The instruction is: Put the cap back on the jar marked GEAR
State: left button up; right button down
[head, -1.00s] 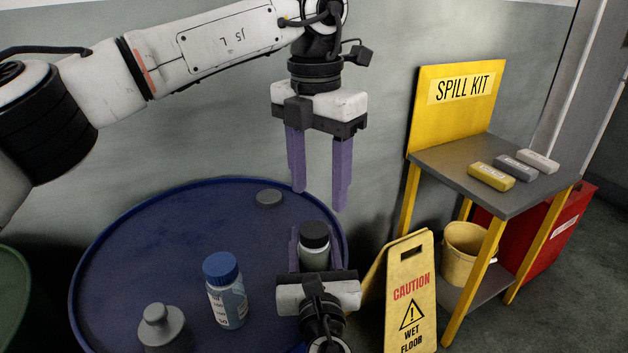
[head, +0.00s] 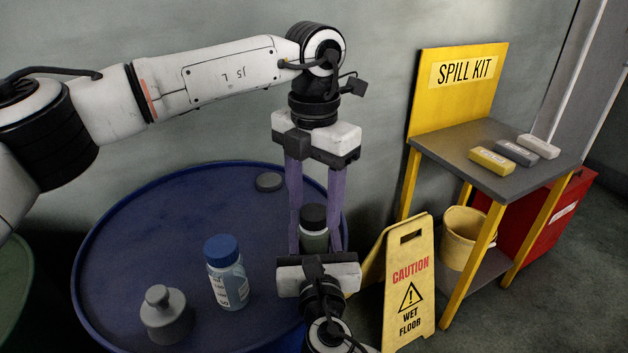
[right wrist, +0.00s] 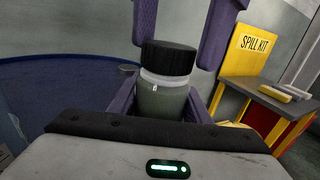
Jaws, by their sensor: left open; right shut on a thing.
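A greenish-grey jar (head: 314,242) with a black ribbed cap (head: 313,217) on its top stands upright in my right gripper (head: 315,248), which is shut on the jar's body. The right wrist view shows the jar (right wrist: 162,102) and cap (right wrist: 168,58) close up, with a pale collar below the cap. No readable marking faces me, so I cannot tell whether it says GEAR. My left gripper (head: 316,208) points down from above, open, its fingers on either side of the cap. I cannot tell whether they touch it.
On the blue drum (head: 130,225) stand a blue-capped bottle (head: 227,275), a grey knobbed weight-like object (head: 164,312) and a flat grey disc (head: 269,181). Right of it are a yellow wet-floor sign (head: 409,285) and the spill kit stand (head: 470,158).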

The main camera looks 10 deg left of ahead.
pick_arm(q)
jog(key=shift+f, duration=0.5)
jog(key=c, duration=1.1)
jog(key=o, duration=1.3)
jog(key=shift+c, duration=0.2)
notch_tip(320, 180, up, 12)
